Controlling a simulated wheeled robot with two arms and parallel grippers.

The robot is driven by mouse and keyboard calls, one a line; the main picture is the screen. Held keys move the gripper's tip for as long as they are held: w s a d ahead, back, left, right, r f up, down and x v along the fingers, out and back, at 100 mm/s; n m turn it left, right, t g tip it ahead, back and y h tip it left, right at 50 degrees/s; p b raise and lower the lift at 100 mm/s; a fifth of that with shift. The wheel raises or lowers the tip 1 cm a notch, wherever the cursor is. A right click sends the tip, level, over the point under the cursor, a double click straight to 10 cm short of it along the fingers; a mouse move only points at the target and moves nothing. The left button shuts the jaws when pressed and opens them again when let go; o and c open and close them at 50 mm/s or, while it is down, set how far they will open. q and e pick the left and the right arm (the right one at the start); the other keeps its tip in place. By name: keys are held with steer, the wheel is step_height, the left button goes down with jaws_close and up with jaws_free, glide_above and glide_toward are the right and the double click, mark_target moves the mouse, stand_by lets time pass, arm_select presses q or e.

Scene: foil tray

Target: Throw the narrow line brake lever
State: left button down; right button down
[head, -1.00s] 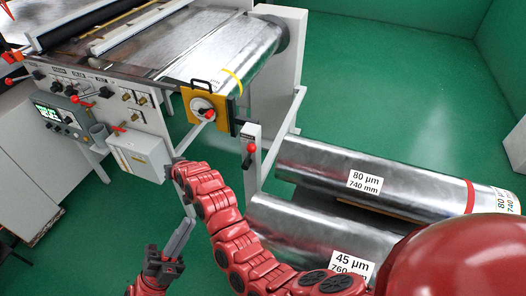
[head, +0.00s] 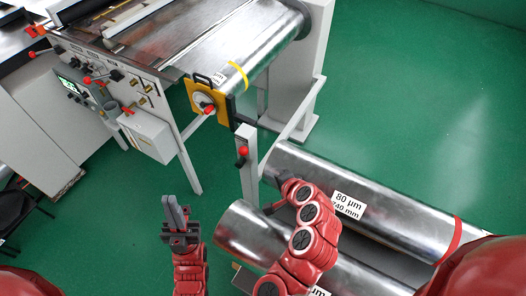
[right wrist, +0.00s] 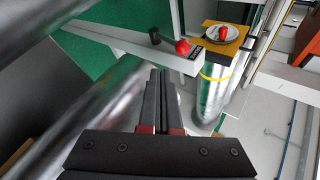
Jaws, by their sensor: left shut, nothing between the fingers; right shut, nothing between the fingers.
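A red-knobbed lever (head: 242,158) sits on a grey post beside the foil rolls. It also shows in the right wrist view, with its red knob (right wrist: 182,47) near a black pivot and small dark label. No wording naming its line is readable. My right gripper (right wrist: 160,75) is shut and empty, its tips below and left of the knob, apart from it in the picture. In the head view the right arm's dark end lies below and right of the post, its fingertips hard to make out. My left gripper (head: 174,206) is shut and empty, pointing up over the floor.
A yellow plate (head: 203,100) with a red knob, a grey box (head: 148,135) and a panel with more red-knobbed levers (head: 98,78) stand on the machine.

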step_height(320, 180, down, 2)
steer(key=w+a+b, duration=0.1)
steer(key=b, duration=0.3)
steer(key=p, duration=0.4)
glide_toward(241, 157)
steer(key=w+f, duration=0.2)
steer(key=shift+w+a+r, duration=0.15)
steer(key=shift+w, duration=0.2)
steer(key=shift+w, duration=0.1)
